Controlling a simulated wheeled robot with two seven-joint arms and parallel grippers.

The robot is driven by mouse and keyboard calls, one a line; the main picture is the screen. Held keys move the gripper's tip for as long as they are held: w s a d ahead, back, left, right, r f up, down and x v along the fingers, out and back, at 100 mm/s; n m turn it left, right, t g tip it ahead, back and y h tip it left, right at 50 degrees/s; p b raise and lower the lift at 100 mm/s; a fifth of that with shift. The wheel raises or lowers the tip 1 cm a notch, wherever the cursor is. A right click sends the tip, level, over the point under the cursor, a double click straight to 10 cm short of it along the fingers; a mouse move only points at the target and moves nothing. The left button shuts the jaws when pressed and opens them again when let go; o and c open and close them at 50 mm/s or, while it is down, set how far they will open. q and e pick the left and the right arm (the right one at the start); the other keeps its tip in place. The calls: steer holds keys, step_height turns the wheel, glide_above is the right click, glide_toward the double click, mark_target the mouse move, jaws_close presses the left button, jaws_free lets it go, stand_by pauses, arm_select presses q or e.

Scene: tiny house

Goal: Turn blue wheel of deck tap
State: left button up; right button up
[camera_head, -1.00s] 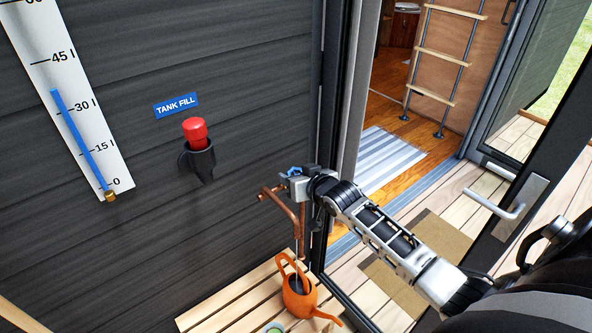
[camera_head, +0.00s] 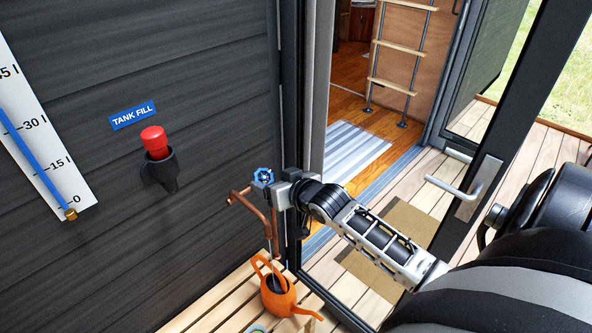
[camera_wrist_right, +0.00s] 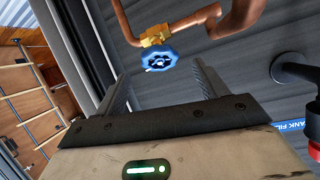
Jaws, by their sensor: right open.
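The blue wheel (camera_head: 263,177) sits on a brass valve at the top of the copper deck tap (camera_head: 238,198), by the dark wall. In the right wrist view the blue wheel (camera_wrist_right: 158,61) is just beyond the fingertips and between their lines, with its face showing. My right gripper (camera_head: 277,181) is open and empty, just to the right of the wheel and apart from it. In the right wrist view its fingers (camera_wrist_right: 162,82) are spread either side of a clear gap. My left gripper is not in view.
An orange watering can (camera_head: 280,296) stands on a slatted wooden bench (camera_head: 213,305) below the tap. A red-capped tank fill inlet (camera_head: 154,138) juts from the wall at left. The door frame is close behind my right gripper, and an open glass door stands at right.

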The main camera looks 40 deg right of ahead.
steer(key=v, duration=1)
steer(key=shift+s, duration=0.15)
